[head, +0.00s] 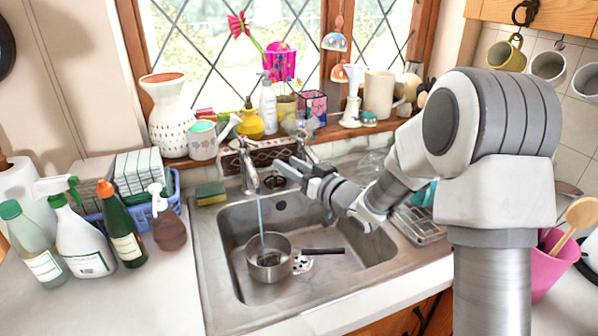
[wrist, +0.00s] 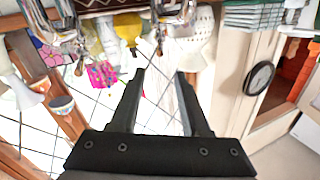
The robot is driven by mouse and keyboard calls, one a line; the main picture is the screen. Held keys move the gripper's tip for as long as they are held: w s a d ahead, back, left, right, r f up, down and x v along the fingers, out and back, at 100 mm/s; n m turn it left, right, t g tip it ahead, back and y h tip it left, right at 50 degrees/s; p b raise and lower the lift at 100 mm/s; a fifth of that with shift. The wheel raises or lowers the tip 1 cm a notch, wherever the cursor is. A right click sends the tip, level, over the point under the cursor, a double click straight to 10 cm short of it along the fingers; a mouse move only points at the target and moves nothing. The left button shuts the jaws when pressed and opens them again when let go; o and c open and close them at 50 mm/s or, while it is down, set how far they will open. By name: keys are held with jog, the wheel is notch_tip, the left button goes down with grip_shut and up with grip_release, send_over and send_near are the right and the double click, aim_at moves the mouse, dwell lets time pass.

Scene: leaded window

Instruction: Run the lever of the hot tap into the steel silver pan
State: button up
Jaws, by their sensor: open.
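The steel pan (head: 268,268) sits in the sink basin, its black handle (head: 325,251) pointing right. A thin stream of water (head: 261,220) runs from the left tap (head: 249,172) into the pan. A second tap (head: 306,152) stands to its right, partly behind my gripper. No hot or cold marking is readable. My gripper (head: 304,172) is open and empty, above the back of the sink, to the right of the running tap. In the wrist view my gripper's fingers (wrist: 161,74) are apart, with parts of the taps (wrist: 178,12) at the top edge.
The sink (head: 222,225) has a sponge (head: 210,193) at its back left corner. Spray bottles (head: 82,240) and a blue basket (head: 160,205) crowd the left counter. Vase (head: 168,118), pots and soap bottle (head: 268,106) line the sill. A drying rack (head: 418,226) stands right.

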jog(key=shift+v, duration=1.55)
dwell(1.8)
jog(key=shift+w+r, duration=0.1)
jog(key=shift+w, duration=0.05)
grip_shut()
jog(key=w+d+r+m+g+y, duration=0.2)
jog(key=w+d+m+g, duration=0.15)
jog(key=w+m, duration=0.7)
jog(key=w+a+f, duration=0.1)
jog(key=a, duration=1.1)
jog(key=shift+w+a+f+g+b, duration=0.15)
jog(key=shift+w+f+g+b, duration=0.2)
jog(key=shift+w+g+b, duration=0.1)
